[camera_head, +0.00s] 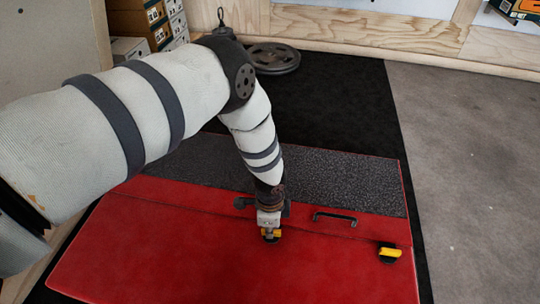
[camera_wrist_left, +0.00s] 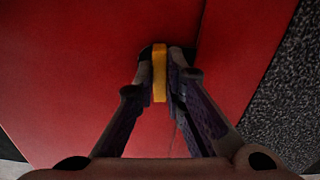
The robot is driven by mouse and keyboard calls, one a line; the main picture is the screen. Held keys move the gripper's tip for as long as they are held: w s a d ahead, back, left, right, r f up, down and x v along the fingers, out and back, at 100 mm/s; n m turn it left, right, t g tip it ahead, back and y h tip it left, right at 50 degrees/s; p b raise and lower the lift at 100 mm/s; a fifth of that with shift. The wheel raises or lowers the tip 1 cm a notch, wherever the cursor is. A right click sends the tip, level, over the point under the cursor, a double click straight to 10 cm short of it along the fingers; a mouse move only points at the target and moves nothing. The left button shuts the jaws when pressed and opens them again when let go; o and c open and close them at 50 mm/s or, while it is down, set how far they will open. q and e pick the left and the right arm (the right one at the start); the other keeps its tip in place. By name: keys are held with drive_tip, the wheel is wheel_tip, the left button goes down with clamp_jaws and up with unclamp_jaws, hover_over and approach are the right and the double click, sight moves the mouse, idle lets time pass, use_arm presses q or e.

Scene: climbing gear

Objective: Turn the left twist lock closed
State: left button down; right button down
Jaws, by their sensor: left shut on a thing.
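The left twist lock (camera_head: 271,238) is a small yellow and black knob on the red case (camera_head: 180,262). My left gripper (camera_head: 270,229) reaches down onto it from above and hides most of it. In the left wrist view, the two fingers of my left gripper (camera_wrist_left: 160,78) are shut on the yellow grip of the left twist lock (camera_wrist_left: 159,72), one finger on each side. The right twist lock (camera_head: 389,253), also yellow and black, sits apart on the case near its right edge. My right gripper is not in view.
A black handle (camera_head: 335,217) lies between the two locks. A dark speckled panel (camera_head: 340,182) covers the back of the case. Round weight plates (camera_head: 272,59) lie on the black mat behind, and stacked boxes (camera_head: 150,28) stand at the back left. Bare grey floor (camera_head: 480,170) is at the right.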

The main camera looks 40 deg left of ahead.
use_arm(q)
drive_tip(key=shift+m, duration=0.5)
idle(0.3)
drive_tip(key=c, duration=1.7)
unclamp_jaws()
drive_tip(key=shift+o, duration=0.2)
wheel_tip(320, 180, up, 12)
